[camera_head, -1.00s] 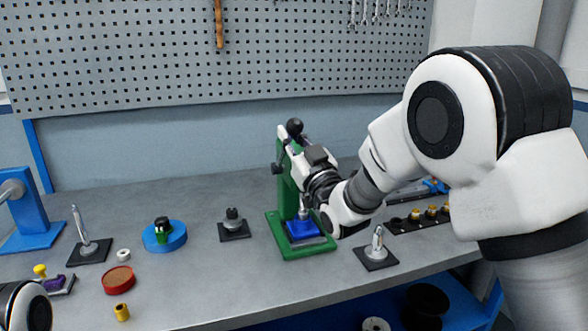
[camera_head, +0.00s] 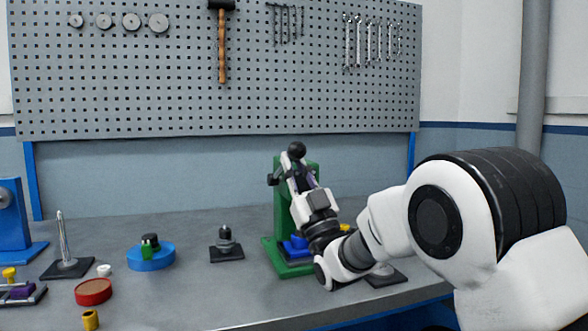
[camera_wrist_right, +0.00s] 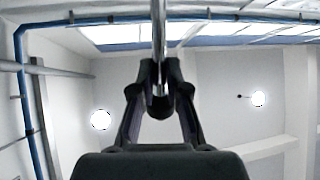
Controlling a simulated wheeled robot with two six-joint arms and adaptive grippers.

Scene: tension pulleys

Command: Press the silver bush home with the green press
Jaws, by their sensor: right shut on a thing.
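The green press (camera_head: 281,225) stands on the bench right of centre, with a black knob (camera_head: 296,149) at its top. A blue block (camera_head: 297,243) sits on its base, partly behind my right arm. My right gripper (camera_head: 293,180) is at the upper front of the press, just below the knob. In the right wrist view my right gripper (camera_wrist_right: 160,85) is shut on a shiny metal rod (camera_wrist_right: 159,35), which looks like the press lever. I cannot make out the silver bush; my gripper and wrist cover the middle of the press. My left gripper is out of view.
Left of the press stand a dark post on a plate (camera_head: 226,248), a blue round fixture (camera_head: 152,257), a red disc (camera_head: 93,291), a yellow bush (camera_head: 90,320) and an upright silver rod stand (camera_head: 65,262). Another plate (camera_head: 385,277) lies close under my right forearm.

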